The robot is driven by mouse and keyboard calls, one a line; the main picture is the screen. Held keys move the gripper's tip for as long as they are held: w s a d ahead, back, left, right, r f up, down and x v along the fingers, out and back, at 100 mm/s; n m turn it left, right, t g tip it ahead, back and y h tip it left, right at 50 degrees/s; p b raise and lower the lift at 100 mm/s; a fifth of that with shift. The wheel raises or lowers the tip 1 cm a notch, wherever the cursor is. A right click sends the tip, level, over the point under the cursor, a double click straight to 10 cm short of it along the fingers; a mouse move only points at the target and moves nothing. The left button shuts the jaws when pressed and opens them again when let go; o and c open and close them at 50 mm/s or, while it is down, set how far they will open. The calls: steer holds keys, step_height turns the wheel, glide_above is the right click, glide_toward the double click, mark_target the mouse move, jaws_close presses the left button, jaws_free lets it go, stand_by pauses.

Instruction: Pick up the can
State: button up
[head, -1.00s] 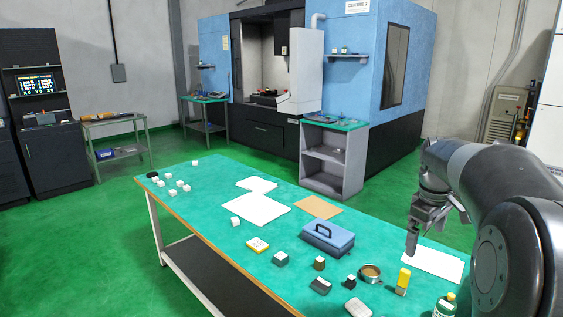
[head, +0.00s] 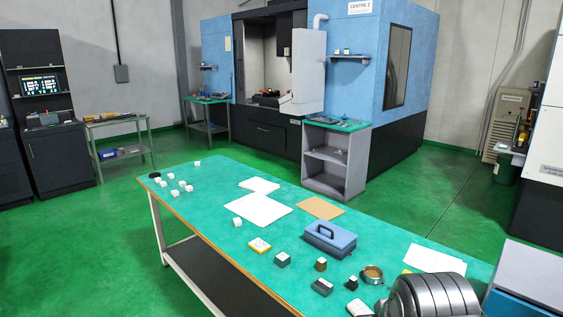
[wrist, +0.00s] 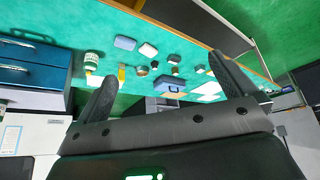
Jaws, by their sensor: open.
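No thing is plainly marked as a can. A small green and white container with a cream cap (wrist: 91,60) looks the most like one. It stands on the green-topped table (head: 215,190) in the wrist view, near the tip of one finger in the picture. In the head view it is not visible, and my arm covers the table's near right corner. A round metal tin or ring (head: 372,274) also lies on the table. My gripper (wrist: 160,67) is open in the wrist view, with nothing between its fingers. The head view does not show the fingers.
A blue box with a handle (head: 330,238), a yellow block (head: 407,272), several small blocks and white sheets (head: 262,209) lie on the table. A blue cabinet (wrist: 30,60) shows at the left of the wrist view. The table's middle-left front is mostly clear.

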steer(key=shift+s+a+f, duration=0.25)
steer(key=shift+s+f, duration=0.2)
steer(key=shift+s, duration=0.15)
steer(key=c, duration=0.5)
steer(key=w+d+f+g+h, duration=0.1)
steer(key=w+d+f, duration=0.1)
steer(key=w+d, duration=0.6)
steer(key=w+d+f, duration=0.2)
steer(key=w+d, duration=0.3)
steer(key=w, duration=0.6)
steer(key=w+d+f+m, duration=0.1)
steer(key=w+d+f, duration=0.3)
steer(key=d+f, duration=0.5)
steer(key=w+d+f+m, duration=0.1)
steer(key=w+d+f, duration=0.4)
steer(key=d, duration=0.8)
steer(key=shift+y, duration=0.3)
steer(key=shift+s+f+x, duration=0.1)
steer(key=shift+s+x, duration=0.1)
steer(key=shift+x, duration=1.55)
steer(key=shift+s+f+x, duration=0.1)
steer(key=shift+s+x, duration=0.1)
steer(key=shift+x, duration=1.55)
steer(key=shift+s+x, duration=0.15)
steer(key=shift+x, duration=1.6)
